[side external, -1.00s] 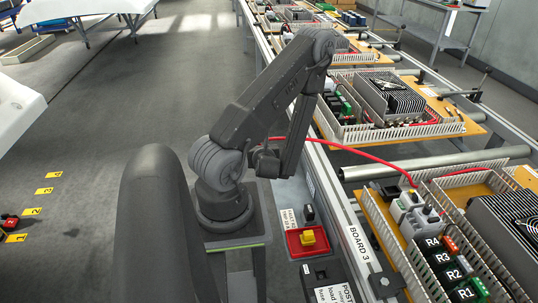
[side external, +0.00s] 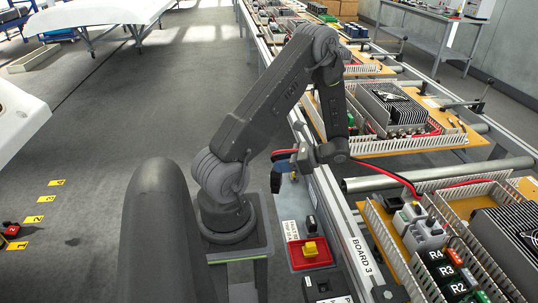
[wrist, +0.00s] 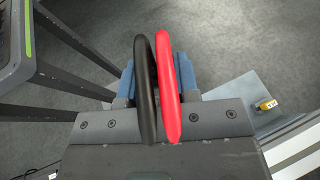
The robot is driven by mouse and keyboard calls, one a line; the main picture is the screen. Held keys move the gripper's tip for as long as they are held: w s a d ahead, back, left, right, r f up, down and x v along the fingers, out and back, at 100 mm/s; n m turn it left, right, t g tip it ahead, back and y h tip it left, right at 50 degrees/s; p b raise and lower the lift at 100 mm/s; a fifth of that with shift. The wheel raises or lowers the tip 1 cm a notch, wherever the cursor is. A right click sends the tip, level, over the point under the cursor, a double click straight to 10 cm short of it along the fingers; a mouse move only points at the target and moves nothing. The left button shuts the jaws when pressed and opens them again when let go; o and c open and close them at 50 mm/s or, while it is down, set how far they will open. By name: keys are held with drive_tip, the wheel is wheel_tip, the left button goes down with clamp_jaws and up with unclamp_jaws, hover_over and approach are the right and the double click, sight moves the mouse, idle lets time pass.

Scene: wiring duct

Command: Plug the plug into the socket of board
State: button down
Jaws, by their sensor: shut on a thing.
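My gripper (side external: 284,156) shows blue fingers in the side external view, to the left of my wrist and above the rail's near edge. In the wrist view, a red lead (wrist: 169,90) and a black lead (wrist: 145,90) loop between the blue jaws (wrist: 158,75). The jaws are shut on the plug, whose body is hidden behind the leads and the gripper. The cable (side external: 385,170) runs right from my gripper to board 3 (side external: 447,208). My gripper is well apart from this board. I cannot make out which part is the socket.
A red box with a yellow button (side external: 310,250) stands on the near ledge. Slotted white ducts, relays (side external: 437,258) and a finned heatsink (side external: 505,235) crowd board 3. Other boards (side external: 395,105) lie along the line. A small yellow part (wrist: 266,104) sits on a grey surface.

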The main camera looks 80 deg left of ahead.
drive_tip(key=w+d+r+n+t+h, duration=0.1)
drive_tip(key=w+d+r+n+h, duration=0.2)
drive_tip(key=w+d+n+h, duration=0.65)
drive_tip(key=w+d+r+n+t+h, duration=0.1)
drive_tip(key=w+d+r+n+h, duration=0.2)
drive_tip(key=w+d, duration=0.75)
drive_tip(key=w+a+r+n+t+h, duration=0.1)
drive_tip(key=w+a+n+t+h, duration=0.1)
drive_tip(key=w+a+n+t, duration=0.2)
drive_tip(key=w+a+r+n+t+h, duration=0.2)
drive_tip(key=w+a+n+t, duration=0.3)
drive_tip(key=w, duration=0.4)
drive_tip(key=shift+w+r+t+h, duration=0.15)
drive_tip(key=shift+w+t+h, duration=0.05)
drive_tip(key=shift+t+h, duration=0.7)
drive_tip(key=shift+a+n, duration=0.15)
drive_tip(key=shift+n, duration=0.1)
drive_tip(key=shift+f, duration=2.9)
drive_tip(key=shift+f, duration=1.5)
drive_tip(key=c, duration=0.8)
unclamp_jaws()
